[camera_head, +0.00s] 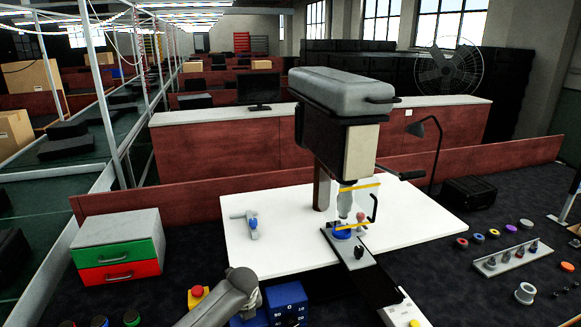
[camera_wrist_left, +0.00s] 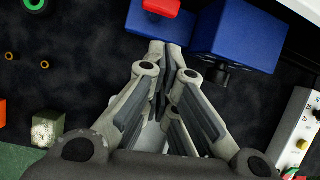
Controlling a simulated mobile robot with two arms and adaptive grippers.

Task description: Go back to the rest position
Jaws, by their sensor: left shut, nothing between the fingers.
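My left gripper (camera_wrist_left: 166,52) is shut and empty in the left wrist view, its fingertips together close to the front of a blue box (camera_wrist_left: 158,24) with a red part on top. I cannot tell if they touch it. The fingers are not clear there. My right gripper is not in view.
A drill press (camera_head: 342,110) stands on a white board (camera_head: 275,250). A green and red drawer unit (camera_head: 117,243) stands at left, and a yellow-based red button (camera_head: 197,296) beside my arm. Rings and a grey part rack (camera_head: 505,262) lie at right. Dark tabletop is free between the drawer unit and board.

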